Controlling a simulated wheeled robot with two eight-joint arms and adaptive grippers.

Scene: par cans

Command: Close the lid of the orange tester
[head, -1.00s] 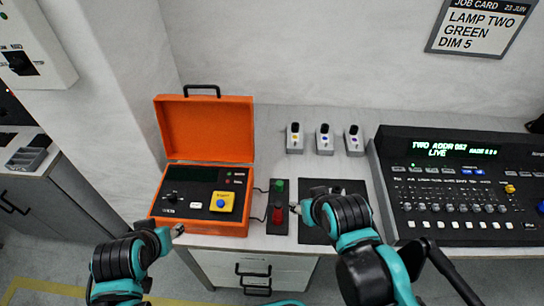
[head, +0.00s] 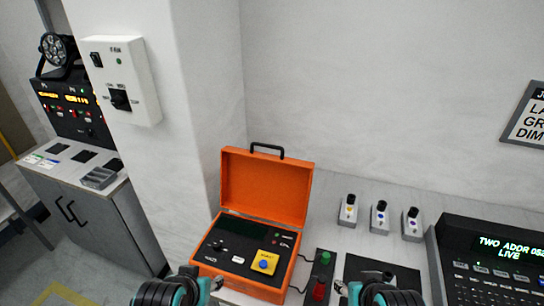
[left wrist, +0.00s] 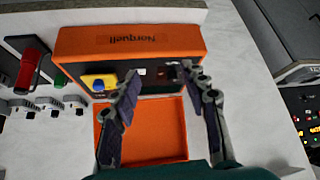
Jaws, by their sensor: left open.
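The orange tester (head: 219,283) stands on the bench with its lid (head: 265,189) open and raised at the back. The lid has a black handle on top. Its dark panel carries a yellow block with a blue button. In the left wrist view the tester (left wrist: 135,42) appears upside down, its labelled front at the top and the lid's inside (left wrist: 158,132) below. My left gripper (head: 216,283) is at the tester's front left; its spread, empty fingers (left wrist: 160,80) show against the tester there. My right gripper (head: 341,288) is right of the tester, its fingers too small to judge.
Several small switch units (head: 380,217) stand behind, and a console (head: 490,262) at right. A wall pillar (head: 170,200) rises at left.

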